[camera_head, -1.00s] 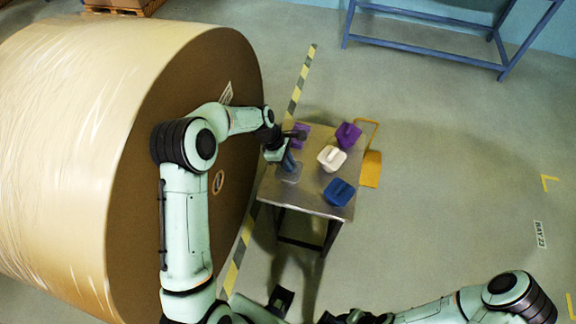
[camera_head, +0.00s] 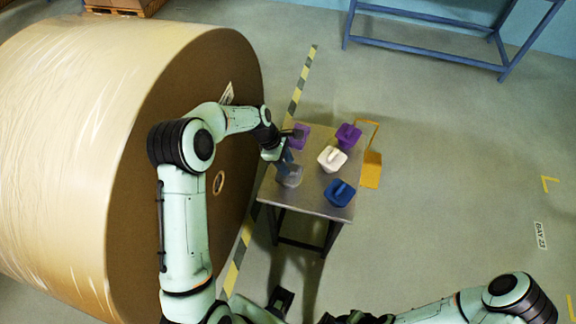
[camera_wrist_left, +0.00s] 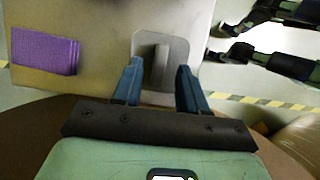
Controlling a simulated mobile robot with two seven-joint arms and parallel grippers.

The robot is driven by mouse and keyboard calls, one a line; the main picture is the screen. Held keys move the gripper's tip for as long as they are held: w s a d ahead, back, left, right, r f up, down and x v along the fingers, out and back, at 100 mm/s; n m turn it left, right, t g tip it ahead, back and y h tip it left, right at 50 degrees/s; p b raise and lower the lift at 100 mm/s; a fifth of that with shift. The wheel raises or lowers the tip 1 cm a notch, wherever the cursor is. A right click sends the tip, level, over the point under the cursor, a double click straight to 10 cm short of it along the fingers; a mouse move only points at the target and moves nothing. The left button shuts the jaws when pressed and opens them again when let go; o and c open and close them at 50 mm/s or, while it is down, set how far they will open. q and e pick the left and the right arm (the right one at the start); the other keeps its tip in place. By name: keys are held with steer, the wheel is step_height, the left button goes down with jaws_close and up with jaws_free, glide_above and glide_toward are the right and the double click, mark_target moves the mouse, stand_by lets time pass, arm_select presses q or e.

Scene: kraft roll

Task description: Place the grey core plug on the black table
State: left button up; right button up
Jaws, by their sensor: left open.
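The grey core plug (camera_head: 289,176) sits on the near left part of the table, close to the roll. In the left wrist view its square base and raised handle (camera_wrist_left: 153,62) show. My left gripper (camera_head: 284,161) is open over the plug; in the left wrist view its two blue fingers (camera_wrist_left: 158,72) stand either side of the handle, with gaps. I cannot tell whether they touch the plug. The table (camera_head: 315,200) has a grey metallic top and dark legs. My right arm comes in low at the right; its gripper's jaws cannot be made out.
A purple block (camera_head: 300,137), a purple plug (camera_head: 347,136), a white plug (camera_head: 331,158) and a blue plug (camera_head: 339,193) stand on the same table. The large wrapped roll (camera_head: 90,130) is close on the left. A yellow item (camera_head: 371,170) is beside the table's right edge.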

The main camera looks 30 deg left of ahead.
arm_select(q)
steer(key=v, duration=0.9)
steer(key=shift+a+r+p, duration=0.2)
steer(key=shift+r+p, duration=0.1)
